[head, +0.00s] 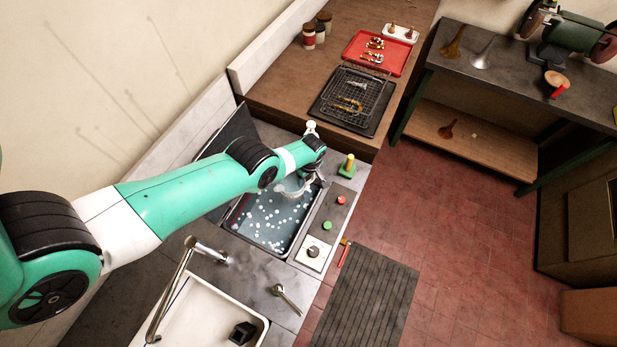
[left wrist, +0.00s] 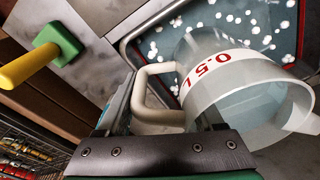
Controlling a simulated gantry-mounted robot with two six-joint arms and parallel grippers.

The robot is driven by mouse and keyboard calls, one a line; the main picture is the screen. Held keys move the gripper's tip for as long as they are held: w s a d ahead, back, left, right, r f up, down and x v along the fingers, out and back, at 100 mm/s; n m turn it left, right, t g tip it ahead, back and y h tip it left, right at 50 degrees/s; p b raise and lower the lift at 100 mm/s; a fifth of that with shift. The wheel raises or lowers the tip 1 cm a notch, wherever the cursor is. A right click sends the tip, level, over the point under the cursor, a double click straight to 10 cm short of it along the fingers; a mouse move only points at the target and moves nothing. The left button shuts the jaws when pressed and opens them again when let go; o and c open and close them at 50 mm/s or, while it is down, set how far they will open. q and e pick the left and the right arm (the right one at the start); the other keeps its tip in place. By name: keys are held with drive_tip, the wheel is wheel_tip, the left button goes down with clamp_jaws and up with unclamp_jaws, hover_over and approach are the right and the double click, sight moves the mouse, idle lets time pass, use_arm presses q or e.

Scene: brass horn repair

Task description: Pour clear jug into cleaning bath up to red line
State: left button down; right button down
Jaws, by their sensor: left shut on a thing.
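The clear jug (left wrist: 235,105) has a white band marked "0.5 L" in red and a pale handle (left wrist: 150,88). It appears to hold clear liquid; I cannot tell its exact tilt. My left gripper (left wrist: 165,118) is shut on the jug's handle. In the head view the jug (head: 293,187) hangs over the far part of the cleaning bath (head: 232,219), partly hidden by my left gripper (head: 312,178). The bath is a sunken metal tank of blue-grey liquid with white floating spots. I cannot make out the red line clearly. My right gripper is out of view.
A control panel with red (head: 341,200) and green (head: 327,225) buttons lies right of the bath. A yellow-handled green tool (head: 347,166) stands near its far corner. A tap (head: 180,275) and white sink (head: 185,318) are nearer. A wire rack (head: 352,97) lies beyond.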

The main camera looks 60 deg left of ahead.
use_arm(q)
drive_tip(key=shift+w+r+t+p, duration=0.1)
drive_tip(key=shift+r+t+p, duration=0.55)
drive_tip(key=shift+p, duration=0.75)
drive_tip(key=shift+w+r+t+p, duration=0.2)
drive_tip(key=shift+r+t+p, duration=0.15)
drive_tip(key=shift+r+p, duration=0.55)
drive_tip(key=shift+w+r+t, duration=0.1)
drive_tip(key=shift+r+t, duration=0.05)
drive_tip(key=shift+t, duration=0.25)
drive_tip(key=shift+w+r+t+y+p, duration=0.2)
drive_tip(key=shift+r+t+y+p, duration=0.1)
drive_tip(key=shift+r+t, duration=0.3)
wheel_tip(320, 180, up, 2)
drive_tip(key=shift+r+t+p, duration=0.2)
drive_tip(key=shift+t+p, duration=0.6)
drive_tip(key=shift+p, duration=0.35)
drive_tip(key=shift+r+t+p, duration=0.35)
drive_tip(key=shift+r+t, duration=0.4)
drive_tip(key=shift+t, duration=0.15)
drive_tip(key=shift+r+n+t+y, duration=0.3)
drive_tip(key=shift+r+t, duration=0.1)
drive_tip(key=shift+r, duration=0.1)
